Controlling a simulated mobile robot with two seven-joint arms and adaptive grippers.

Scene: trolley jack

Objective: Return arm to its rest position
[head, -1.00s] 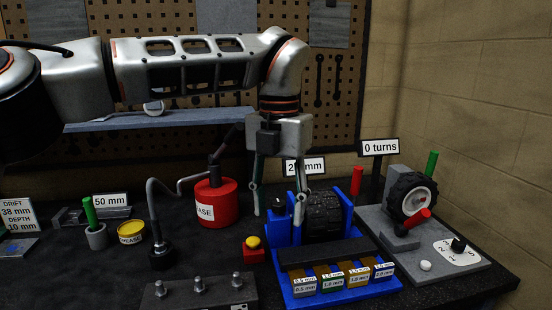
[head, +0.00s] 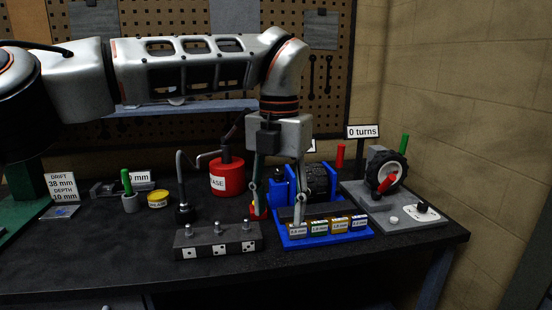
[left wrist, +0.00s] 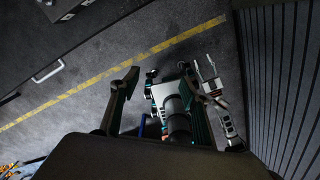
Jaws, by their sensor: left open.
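My left arm comes in from the left in the head view and bends down at the wrist. My left gripper (head: 278,208) points downward, open and empty, with its two fingers apart. In the picture it overlaps the front left of the blue fixture (head: 335,235); I cannot tell its exact height above the bench. The left wrist view shows its fingers (left wrist: 160,95) spread, with the dark floor and machine parts below, and nothing between them that I can tell is held.
The dark bench (head: 120,255) holds a dice-marked block (head: 218,242) with bolts, a red grease can (head: 227,178), a yellow tin (head: 158,199) and a grey plate with a wheel (head: 390,170). A shelf stands behind. The bench's front left is clear.

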